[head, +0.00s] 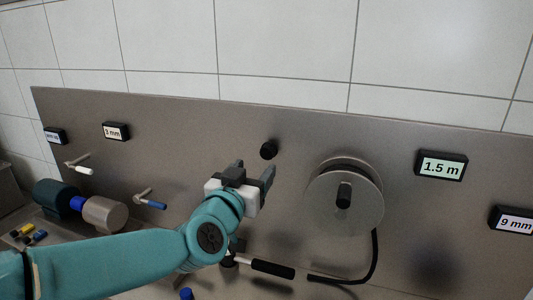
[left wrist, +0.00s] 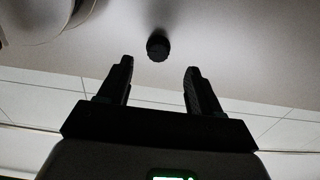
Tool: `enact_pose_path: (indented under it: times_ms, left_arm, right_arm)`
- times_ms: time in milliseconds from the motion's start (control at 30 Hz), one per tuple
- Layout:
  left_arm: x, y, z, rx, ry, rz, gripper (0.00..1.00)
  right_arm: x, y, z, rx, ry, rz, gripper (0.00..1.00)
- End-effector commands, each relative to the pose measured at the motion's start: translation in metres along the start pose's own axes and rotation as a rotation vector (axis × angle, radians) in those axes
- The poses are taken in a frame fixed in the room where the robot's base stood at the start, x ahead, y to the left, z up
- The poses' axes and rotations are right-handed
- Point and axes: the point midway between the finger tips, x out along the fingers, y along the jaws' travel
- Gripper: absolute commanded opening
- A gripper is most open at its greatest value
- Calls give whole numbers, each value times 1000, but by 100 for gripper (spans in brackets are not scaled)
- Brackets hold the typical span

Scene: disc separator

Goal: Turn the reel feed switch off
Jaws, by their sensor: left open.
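A black round knob (head: 268,149), which I take for the reel feed switch, sticks out of the grey metal panel left of the reel (head: 366,203). My left gripper (head: 255,168) is open and empty, just below the knob in the head view. In the left wrist view the knob (left wrist: 158,46) lies beyond and roughly midway between the two fingertips (left wrist: 158,75), apart from them. The knob's pointer or marking is too dark to read. My right gripper is not in view.
Displays read "1.5 m" (head: 441,166), "9 mm" (head: 515,221) and "3 mm" (head: 116,131). White-tipped (head: 80,169) and blue-tipped (head: 150,203) levers stick out at left. The panel above the knob is clear.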

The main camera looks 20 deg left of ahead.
Motion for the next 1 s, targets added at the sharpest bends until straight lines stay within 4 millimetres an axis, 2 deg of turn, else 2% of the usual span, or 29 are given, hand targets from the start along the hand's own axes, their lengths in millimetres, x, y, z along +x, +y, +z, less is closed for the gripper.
enact_pose_path:
  times_ms: [100, 333, 533, 767, 833, 933, 967, 1000]
  left_arm:
    - [30, 0, 0, 1, -4, 0, 64]
    - [72, 0, -1, 0, -1, 0, 64]
    - [86, 0, 0, -1, -1, 1, 64]
    - [87, 0, 0, 0, -1, 1, 64]
    - [87, 0, 0, 0, -1, 1, 48]
    - [87, 0, 0, 0, -1, 1, 15]
    - [87, 0, 0, 0, -1, 1, 10]
    - [87, 0, 0, 0, 0, 1, 11]
  right_arm:
    - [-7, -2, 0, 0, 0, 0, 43]
    - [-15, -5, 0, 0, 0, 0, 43]
    - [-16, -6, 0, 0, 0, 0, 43]
    - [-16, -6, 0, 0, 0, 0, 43]
    - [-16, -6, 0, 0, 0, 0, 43]
    - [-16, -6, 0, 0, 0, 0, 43]
    - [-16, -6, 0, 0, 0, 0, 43]
    - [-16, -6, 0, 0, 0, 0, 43]
